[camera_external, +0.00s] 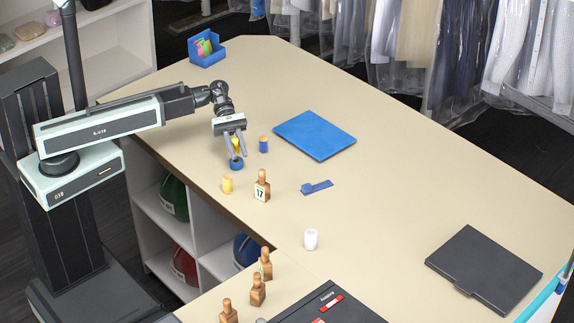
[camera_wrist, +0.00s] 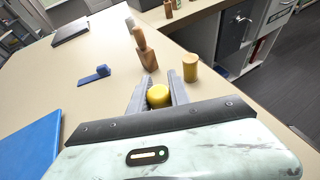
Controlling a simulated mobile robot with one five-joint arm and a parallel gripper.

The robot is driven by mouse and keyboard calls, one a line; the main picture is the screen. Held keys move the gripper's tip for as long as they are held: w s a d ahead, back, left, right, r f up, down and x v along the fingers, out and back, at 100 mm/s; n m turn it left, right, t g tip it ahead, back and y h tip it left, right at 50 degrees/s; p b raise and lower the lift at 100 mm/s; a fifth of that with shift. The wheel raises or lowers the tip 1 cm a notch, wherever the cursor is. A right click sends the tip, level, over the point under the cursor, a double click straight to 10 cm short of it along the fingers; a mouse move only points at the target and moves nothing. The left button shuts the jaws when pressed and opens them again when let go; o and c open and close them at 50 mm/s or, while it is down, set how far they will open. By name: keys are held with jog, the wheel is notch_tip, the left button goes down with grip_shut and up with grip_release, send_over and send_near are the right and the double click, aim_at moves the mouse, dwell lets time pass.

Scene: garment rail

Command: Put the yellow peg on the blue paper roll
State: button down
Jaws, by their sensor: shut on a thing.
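My gripper (camera_external: 236,154) is shut on the yellow peg (camera_external: 235,144). In the wrist view the peg's round yellow top (camera_wrist: 159,95) shows between the two fingers (camera_wrist: 160,86). The blue paper roll (camera_external: 237,164), a short blue ring with a dark middle, shows just below the fingertips in the external view. I cannot tell whether the peg touches the roll. The roll is hidden in the wrist view.
Another yellow cylinder (camera_external: 227,184) and a wooden stamp marked 17 (camera_external: 262,187) stand nearby. A small blue cylinder (camera_external: 264,145) stands right of the gripper, before a blue pad (camera_external: 315,135). A white cup (camera_external: 311,239) stands farther off. The table's middle is largely clear.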

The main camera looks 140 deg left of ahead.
notch_tip(320, 180, down, 4)
jog(key=b, duration=0.2)
jog(key=shift+r+b, duration=0.1)
jog(key=shift+b, duration=0.3)
jog(key=shift+r, duration=0.2)
jog(key=shift+f, duration=0.15)
jog(key=c, duration=1.2)
grip_release()
jog(key=shift+r+p, duration=0.25)
jog(key=shift+p, duration=0.1)
jog(key=p+v, duration=0.4)
jog(key=v, duration=0.8)
